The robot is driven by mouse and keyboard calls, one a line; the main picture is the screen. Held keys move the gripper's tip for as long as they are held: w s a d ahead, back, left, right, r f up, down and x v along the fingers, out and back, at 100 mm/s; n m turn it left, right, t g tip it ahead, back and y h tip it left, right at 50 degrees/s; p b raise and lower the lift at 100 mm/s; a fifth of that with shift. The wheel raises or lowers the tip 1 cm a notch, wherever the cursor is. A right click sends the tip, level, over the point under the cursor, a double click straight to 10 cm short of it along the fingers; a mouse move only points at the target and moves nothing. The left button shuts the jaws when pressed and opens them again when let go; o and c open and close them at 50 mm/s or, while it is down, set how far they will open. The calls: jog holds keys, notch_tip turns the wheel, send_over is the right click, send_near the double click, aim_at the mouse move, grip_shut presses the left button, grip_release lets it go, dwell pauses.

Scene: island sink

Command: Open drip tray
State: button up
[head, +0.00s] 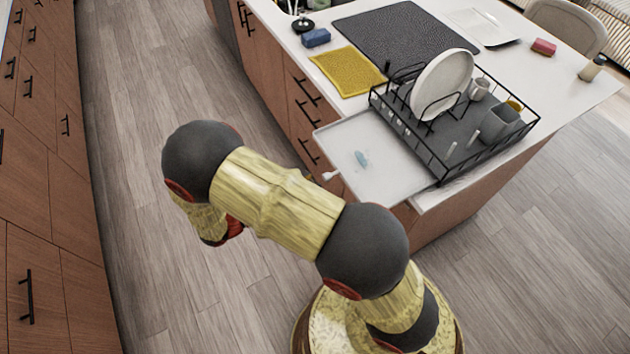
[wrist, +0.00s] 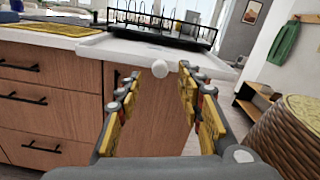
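The white drip tray (head: 367,155) sticks out from under the black dish rack (head: 450,125) and past the counter edge. Its small white knob (head: 330,176) points outward. In the wrist view the tray (wrist: 125,48) is seen nearly edge-on at counter height, with the round knob (wrist: 159,68) in front. My gripper (wrist: 160,82) is open and empty. Its two yellow-padded fingers lie to the left and right of the knob in the picture; I cannot tell how far ahead the knob is.
The rack holds a white plate (head: 441,84) and cups. Drawers with black handles line the island's front. The wooden floor between the island and left cabinets is clear.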

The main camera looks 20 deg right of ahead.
jog(key=a, duration=0.9)
jog(key=shift+s, duration=0.35)
jog(key=s+d+f+m+g+y, duration=0.1)
jog(key=s+f+m+y, duration=0.1)
jog(key=s+f, duration=0.25)
jog(key=s+r+m+g+y, duration=0.3)
jog(key=s+m+y, duration=0.1)
jog(key=m+y, duration=0.25)
jog(key=s+d+r+m+t+y, duration=0.1)
jog(key=d+r+m+t+y, duration=0.1)
jog(key=r, duration=0.7)
jog(key=s+d+r+m+t+y, duration=0.1)
jog(key=d+r+m+t+y, duration=0.2)
jog(key=r+m, duration=0.3)
jog(key=s+d+r+m+t+y, duration=0.1)
jog(key=d+r+m+t+y, duration=0.2)
jog(key=r, duration=0.8)
jog(key=shift+d+r+m+y, duration=0.3)
jog(key=shift+d+m+y, duration=0.15)
jog(key=shift+m+y, duration=0.4)
